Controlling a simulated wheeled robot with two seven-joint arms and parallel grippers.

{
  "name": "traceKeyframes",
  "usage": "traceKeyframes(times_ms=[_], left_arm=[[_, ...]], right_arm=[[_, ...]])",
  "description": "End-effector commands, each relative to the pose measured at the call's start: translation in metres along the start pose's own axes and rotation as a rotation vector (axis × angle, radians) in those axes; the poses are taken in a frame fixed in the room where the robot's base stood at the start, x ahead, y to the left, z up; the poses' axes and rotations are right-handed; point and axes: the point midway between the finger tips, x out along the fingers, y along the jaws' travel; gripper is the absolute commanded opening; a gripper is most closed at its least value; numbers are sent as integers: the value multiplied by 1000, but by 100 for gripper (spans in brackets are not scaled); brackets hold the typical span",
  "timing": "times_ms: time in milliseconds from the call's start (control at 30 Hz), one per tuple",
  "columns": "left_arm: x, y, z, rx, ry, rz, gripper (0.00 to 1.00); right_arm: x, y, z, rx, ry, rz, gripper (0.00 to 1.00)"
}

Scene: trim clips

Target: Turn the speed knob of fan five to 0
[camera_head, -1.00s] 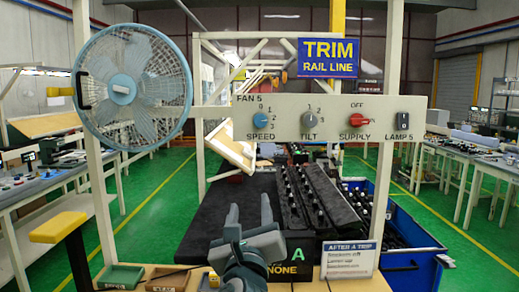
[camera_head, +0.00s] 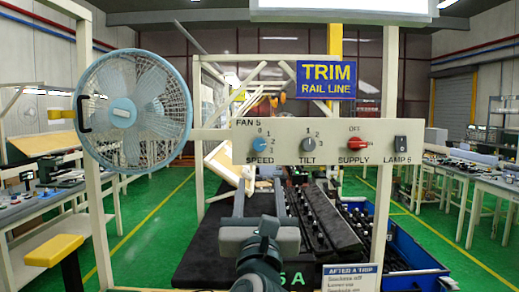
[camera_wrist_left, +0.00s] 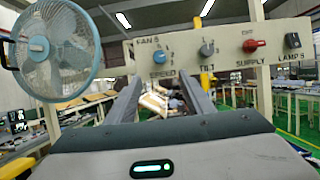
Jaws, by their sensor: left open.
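The beige fan five panel (camera_head: 325,162) carries the blue speed knob (camera_head: 260,144), with the marks 0 to 3 around its upper and right side. Its pointer is too small to read. The caged fan (camera_head: 133,110) with light blue hub stands left of the panel. My left gripper (camera_head: 260,192) is open and empty, below the speed knob in the head view, fingers pointing up toward the panel. In the left wrist view the speed knob (camera_wrist_left: 158,55) lies just above the gap between the fingertips (camera_wrist_left: 161,84), apart from them. My right gripper is out of view.
Right of the speed knob are the grey tilt knob (camera_head: 309,144), red supply knob (camera_head: 356,143) and black lamp switch (camera_head: 400,142). A white upright post (camera_head: 386,90) crosses the panel's right part. Dark racks (camera_head: 322,220) and a blue bin (camera_head: 415,260) lie below.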

Motion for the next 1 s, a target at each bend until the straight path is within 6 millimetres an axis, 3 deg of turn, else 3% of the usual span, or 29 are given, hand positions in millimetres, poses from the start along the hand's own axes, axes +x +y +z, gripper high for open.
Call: traceKeyframes(times_ms=[800,1000], left_arm=[[136,1,3,1,1,2,48],[156,0,2,-1,1,1,48]], right_arm=[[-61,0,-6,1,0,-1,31],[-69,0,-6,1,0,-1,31]])
